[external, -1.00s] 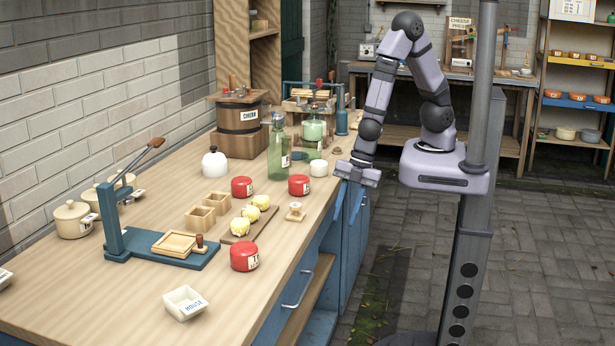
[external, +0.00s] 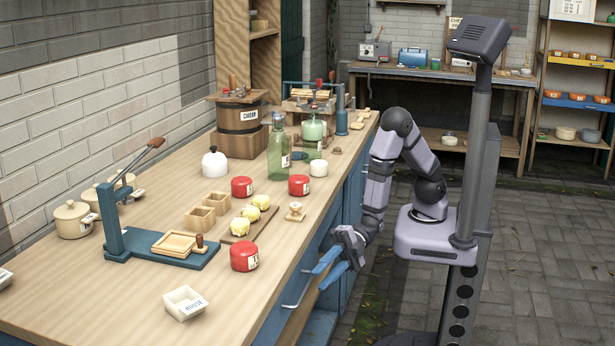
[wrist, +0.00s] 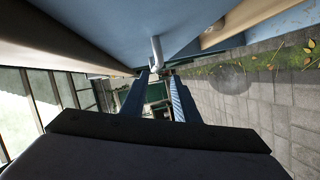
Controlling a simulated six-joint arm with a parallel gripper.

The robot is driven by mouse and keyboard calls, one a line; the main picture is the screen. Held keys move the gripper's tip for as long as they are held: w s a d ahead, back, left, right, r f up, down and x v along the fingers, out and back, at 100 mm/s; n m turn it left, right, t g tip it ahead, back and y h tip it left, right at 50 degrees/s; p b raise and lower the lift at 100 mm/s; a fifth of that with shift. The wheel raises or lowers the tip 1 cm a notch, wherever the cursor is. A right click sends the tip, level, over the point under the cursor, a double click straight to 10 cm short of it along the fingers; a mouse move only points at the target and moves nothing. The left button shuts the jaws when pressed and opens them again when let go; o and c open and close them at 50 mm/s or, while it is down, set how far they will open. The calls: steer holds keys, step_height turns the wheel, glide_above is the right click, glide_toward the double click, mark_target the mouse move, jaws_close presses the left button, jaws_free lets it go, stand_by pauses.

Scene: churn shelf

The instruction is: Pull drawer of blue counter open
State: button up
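The blue counter (external: 354,205) has a wooden top and blue fronts along its right side. The drawer front (external: 268,328) is blue, near the bottom of the external view, with a metal bar handle (external: 294,302). My gripper (external: 319,279) is open, its two blue fingers pointing down and left toward the handle. In the wrist view, the pale handle (wrist: 157,50) shows at the fingertips (wrist: 158,76), in line with the gap between them. I cannot tell whether the fingers touch it.
The counter top holds red tins (external: 244,256), a small white dish (external: 185,302), a blue press (external: 160,245) and green bottles (external: 279,150), all above the handle's level. Paved floor (external: 415,290) is free to the right.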

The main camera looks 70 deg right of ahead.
mark_target(305, 287)
steer(key=shift+w+a+n+t+y+b, duration=0.25)
steer(key=shift+n+t+y+b, duration=0.25)
steer(key=shift+y+b, duration=0.15)
steer(key=shift+x, duration=3.6)
steer(key=shift+f, duration=0.1)
steer(key=shift+c, duration=0.7)
jaws_close()
